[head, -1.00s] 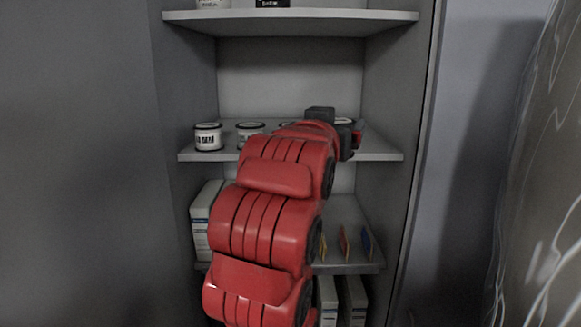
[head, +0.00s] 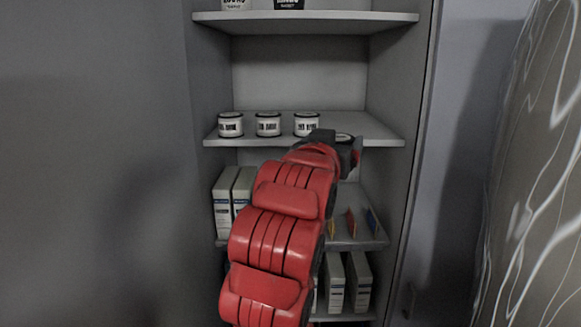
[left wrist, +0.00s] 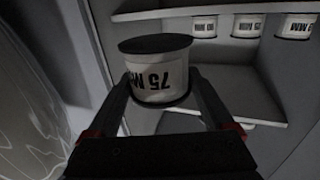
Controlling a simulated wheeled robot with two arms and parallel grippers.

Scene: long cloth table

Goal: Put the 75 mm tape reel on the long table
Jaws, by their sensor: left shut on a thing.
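The 75 mm tape reel (left wrist: 158,78) is a white drum with a dark rim, and its "75 M" label appears upside down in the left wrist view. My left gripper (left wrist: 158,92) is shut on it, one finger at each side. In the head view my left gripper (head: 342,148) is in front of the right end of the middle shelf; my red arm and the gripper hide most of the reel there. My right gripper is not in view. I cannot make out the long table for certain in these frames.
Three similar white reels (head: 268,124) stand on the grey middle shelf (head: 375,134). White boxes (head: 227,200) and coloured upright pieces (head: 351,222) are on the shelf below. More containers stand above. A grey surface with white swirls (head: 540,170) is at the right.

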